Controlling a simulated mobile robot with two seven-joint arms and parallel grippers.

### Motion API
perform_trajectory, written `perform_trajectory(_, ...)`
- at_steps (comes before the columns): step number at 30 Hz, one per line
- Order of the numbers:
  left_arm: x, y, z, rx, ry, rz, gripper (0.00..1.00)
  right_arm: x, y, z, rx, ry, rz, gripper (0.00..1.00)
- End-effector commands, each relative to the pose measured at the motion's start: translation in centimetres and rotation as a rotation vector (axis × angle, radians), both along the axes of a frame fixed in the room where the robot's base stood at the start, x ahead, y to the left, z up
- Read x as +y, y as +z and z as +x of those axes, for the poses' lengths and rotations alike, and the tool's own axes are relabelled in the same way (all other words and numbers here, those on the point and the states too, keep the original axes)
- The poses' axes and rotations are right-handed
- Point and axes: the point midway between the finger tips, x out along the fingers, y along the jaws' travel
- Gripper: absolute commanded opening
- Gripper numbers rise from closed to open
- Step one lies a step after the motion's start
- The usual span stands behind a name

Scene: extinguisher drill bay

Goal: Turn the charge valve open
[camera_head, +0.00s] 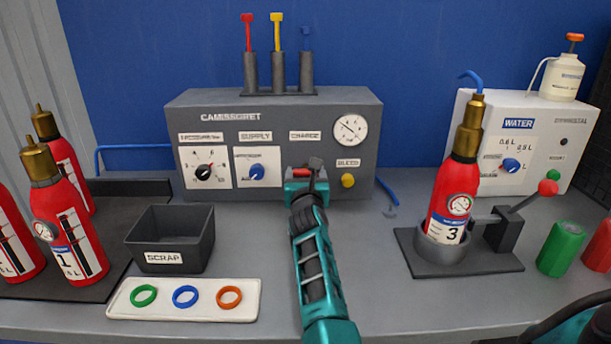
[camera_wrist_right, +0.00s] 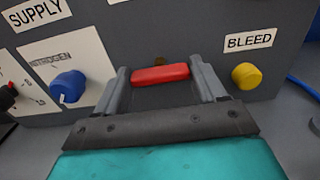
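The charge valve's red handle (camera_head: 301,172) is on the front of the grey panel (camera_head: 230,112), under the CHARGE label (camera_head: 305,135). In the right wrist view the red handle (camera_wrist_right: 160,74) lies roughly level across the picture. My right gripper (camera_head: 306,176) is at the valve, its arm reaching up from the bottom. In the wrist view its two fingers (camera_wrist_right: 163,84) are spread apart, one by each end of the handle. I cannot tell whether they touch it. The valve's stem is mostly hidden. My left gripper is not in view.
The blue supply knob (camera_head: 257,172) is left of the valve; the yellow bleed button (camera_head: 347,181) is close on the right. A gauge (camera_head: 350,129) is above. The scrap bin (camera_head: 172,239) and ring tray (camera_head: 183,300) stand left; extinguisher 3 (camera_head: 452,195) stands in a clamp at right.

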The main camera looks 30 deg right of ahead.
Motion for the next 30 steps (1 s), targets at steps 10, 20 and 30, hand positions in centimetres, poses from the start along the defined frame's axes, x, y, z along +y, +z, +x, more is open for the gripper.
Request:
perform_trajectory(10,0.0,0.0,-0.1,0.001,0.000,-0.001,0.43,0.0,0.0,0.0,-0.001,0.000,-0.001,0.38)
perform_trajectory(20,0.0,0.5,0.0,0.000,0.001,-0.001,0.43,0.0,0.2,0.0,0.028,0.000,-0.048,0.38)
perform_trajectory(30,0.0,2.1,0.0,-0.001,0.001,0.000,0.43,0.0,0.4,0.0,0.158,0.000,-0.259,0.38)
